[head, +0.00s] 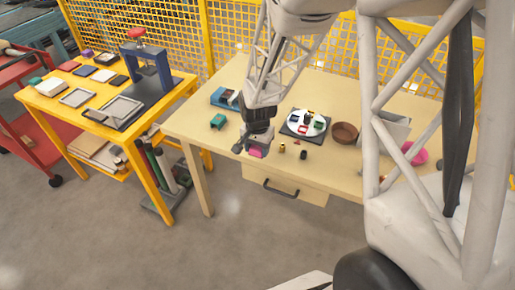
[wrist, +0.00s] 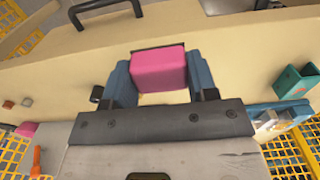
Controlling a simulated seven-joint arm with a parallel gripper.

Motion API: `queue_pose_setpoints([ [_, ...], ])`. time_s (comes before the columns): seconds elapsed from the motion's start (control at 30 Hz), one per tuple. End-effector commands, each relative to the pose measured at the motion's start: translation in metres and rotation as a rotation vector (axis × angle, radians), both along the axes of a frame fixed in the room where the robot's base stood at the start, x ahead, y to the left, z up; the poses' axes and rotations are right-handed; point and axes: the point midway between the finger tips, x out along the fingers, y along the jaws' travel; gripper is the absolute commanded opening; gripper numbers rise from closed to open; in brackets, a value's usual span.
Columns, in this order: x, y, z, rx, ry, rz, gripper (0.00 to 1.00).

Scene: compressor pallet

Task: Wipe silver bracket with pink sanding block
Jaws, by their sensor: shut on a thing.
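My gripper (head: 252,150) is over the front edge of the beige table, left of the drawer handle in the head view. It is shut on the pink sanding block (head: 257,153). In the wrist view the pink block (wrist: 160,70) sits between the two blue-grey fingers (wrist: 160,88). A silver-grey panel-like thing (head: 396,130) stands at the right of the table, partly hidden behind my white frame. I cannot tell for sure whether it is the silver bracket.
A yellow table (head: 60,105) stands left. Yellow mesh is behind.

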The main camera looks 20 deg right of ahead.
Motion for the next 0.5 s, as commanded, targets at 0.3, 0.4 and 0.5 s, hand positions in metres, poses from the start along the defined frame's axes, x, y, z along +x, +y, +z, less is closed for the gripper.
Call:
queue_pose_setpoints([
  [0.3, 0.048, -0.001, 0.01, 0.0, -0.001, 0.001, 0.34],
  [0.4, 0.076, -0.001, 0.016, 0.0, -0.001, 0.001, 0.34],
  [0.5, 0.107, -0.001, 0.023, 0.0, -0.001, 0.001, 0.34],
])
